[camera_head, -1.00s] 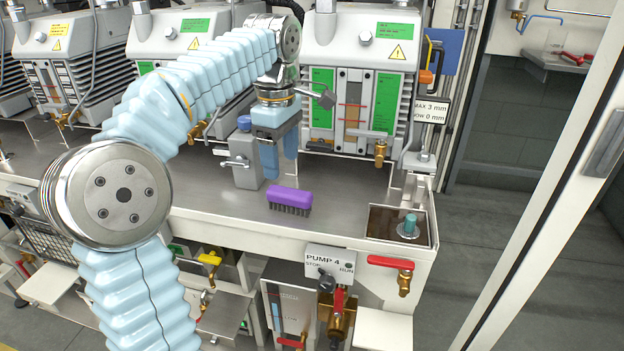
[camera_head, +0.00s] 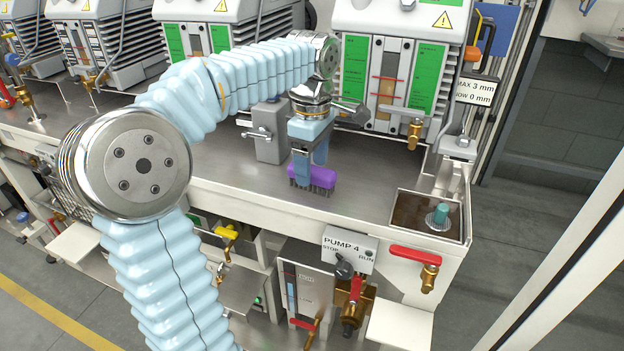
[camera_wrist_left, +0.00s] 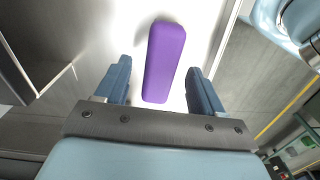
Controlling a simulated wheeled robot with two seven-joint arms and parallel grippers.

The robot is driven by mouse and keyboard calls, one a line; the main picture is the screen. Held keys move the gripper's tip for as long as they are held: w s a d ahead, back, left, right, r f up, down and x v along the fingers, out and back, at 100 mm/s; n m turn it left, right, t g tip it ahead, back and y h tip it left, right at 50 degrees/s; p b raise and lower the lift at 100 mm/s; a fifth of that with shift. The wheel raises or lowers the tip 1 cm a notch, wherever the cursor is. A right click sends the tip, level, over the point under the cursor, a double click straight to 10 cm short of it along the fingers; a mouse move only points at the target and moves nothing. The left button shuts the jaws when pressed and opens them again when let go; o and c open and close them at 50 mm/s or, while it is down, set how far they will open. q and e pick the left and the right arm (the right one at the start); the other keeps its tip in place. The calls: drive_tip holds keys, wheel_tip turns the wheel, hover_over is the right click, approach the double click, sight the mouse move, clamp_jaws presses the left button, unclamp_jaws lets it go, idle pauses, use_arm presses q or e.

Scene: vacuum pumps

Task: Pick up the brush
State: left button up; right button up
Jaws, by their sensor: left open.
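The purple brush (camera_head: 322,176) lies bristles down on the grey metal bench top (camera_head: 235,172). In the head view my left gripper (camera_head: 310,165) points down at the brush, and its near finger covers the brush's left part. In the left wrist view the purple back of the brush (camera_wrist_left: 164,62) lies lengthwise between the two blue fingers of the left gripper (camera_wrist_left: 158,85). There is a gap on both sides of the brush, so the gripper is open and not holding it. My right gripper is not in view.
A grey clamp block (camera_head: 268,135) stands just left of the gripper. The pump (camera_head: 395,75) with green panels rises behind. A recessed tray (camera_head: 410,225) with a teal plug (camera_head: 441,213) sits at the right. The bench's front edge is close to the brush.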

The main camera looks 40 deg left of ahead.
sight(312, 168)
use_arm(q)
wheel_tip(312, 168, down, 2)
drive_tip(key=shift+f, duration=0.1)
drive_tip(key=shift+c, duration=0.3)
drive_tip(key=c, duration=1)
wheel_tip(312, 168, up, 10)
drive_tip(key=shift+r+p, duration=0.1)
drive_tip(key=shift+p, duration=0.85)
drive_tip(key=o, duration=0.5)
drive_tip(key=shift+c, duration=0.2)
drive_tip(key=c, duration=0.3)
drive_tip(key=shift+c, duration=0.2)
